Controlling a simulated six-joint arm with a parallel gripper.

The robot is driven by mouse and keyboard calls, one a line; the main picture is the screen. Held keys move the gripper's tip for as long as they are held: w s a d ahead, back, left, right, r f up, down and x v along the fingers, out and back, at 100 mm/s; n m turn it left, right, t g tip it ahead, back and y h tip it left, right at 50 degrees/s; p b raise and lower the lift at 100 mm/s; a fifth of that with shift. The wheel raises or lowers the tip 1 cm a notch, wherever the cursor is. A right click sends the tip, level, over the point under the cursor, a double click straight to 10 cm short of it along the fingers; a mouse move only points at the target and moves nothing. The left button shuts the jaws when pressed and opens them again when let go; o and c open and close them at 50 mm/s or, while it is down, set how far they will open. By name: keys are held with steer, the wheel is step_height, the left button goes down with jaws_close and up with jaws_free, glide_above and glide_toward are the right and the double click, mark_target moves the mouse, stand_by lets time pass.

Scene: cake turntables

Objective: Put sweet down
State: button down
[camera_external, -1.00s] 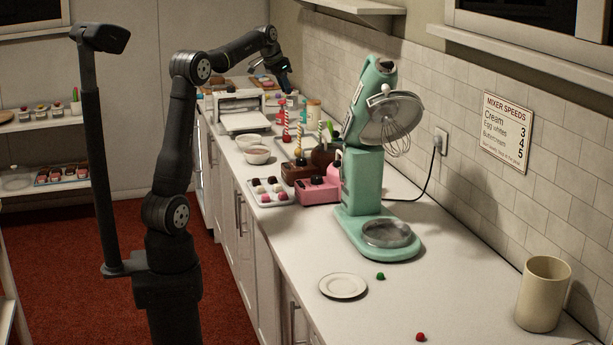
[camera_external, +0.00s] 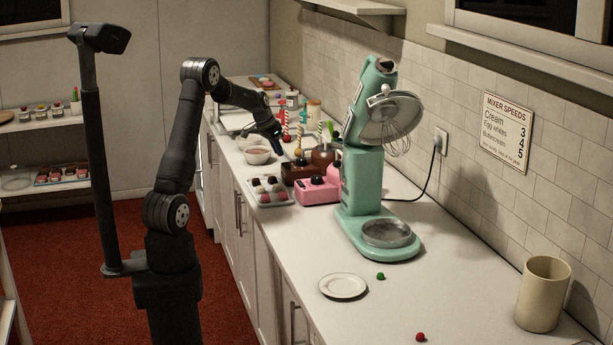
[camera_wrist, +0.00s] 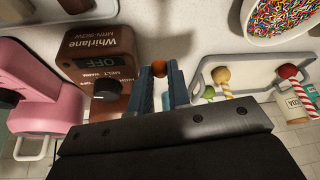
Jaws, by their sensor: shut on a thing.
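My gripper (camera_wrist: 161,90) is shut on a small round orange-brown sweet (camera_wrist: 159,68), held at the tips of its blue fingers in the wrist view. In the external view my gripper (camera_external: 278,146) hangs over the counter, near the sprinkle bowl and the brown machine. The sweet cannot be made out there. A white tray (camera_external: 254,201) with several dark, white and pink sweets lies at the counter's front edge. An empty white plate (camera_external: 343,286) stands farther forward. A green ball (camera_external: 380,276) and a red ball (camera_external: 420,337) lie loose on the counter.
A brown Whirlane machine (camera_wrist: 95,55) and a pink machine (camera_wrist: 45,90) stand close to my gripper. A holder (camera_wrist: 245,60) with striped-stick pops and a sprinkle bowl (camera_wrist: 280,15) are nearby. The green mixer (camera_external: 362,180) stands tall; the counter's front is mostly clear.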

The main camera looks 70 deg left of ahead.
glide_above(273, 170)
steer(key=s, duration=0.1)
step_height(273, 170, down, 4)
steer(key=shift+s+r, duration=0.15)
steer(key=shift+r, duration=0.05)
steer(key=shift+f, duration=1.9)
steer(key=shift+f, duration=0.15)
steer(key=c, duration=1.3)
jaws_free()
steer(key=shift+c, duration=0.2)
steer(key=v, duration=1.2)
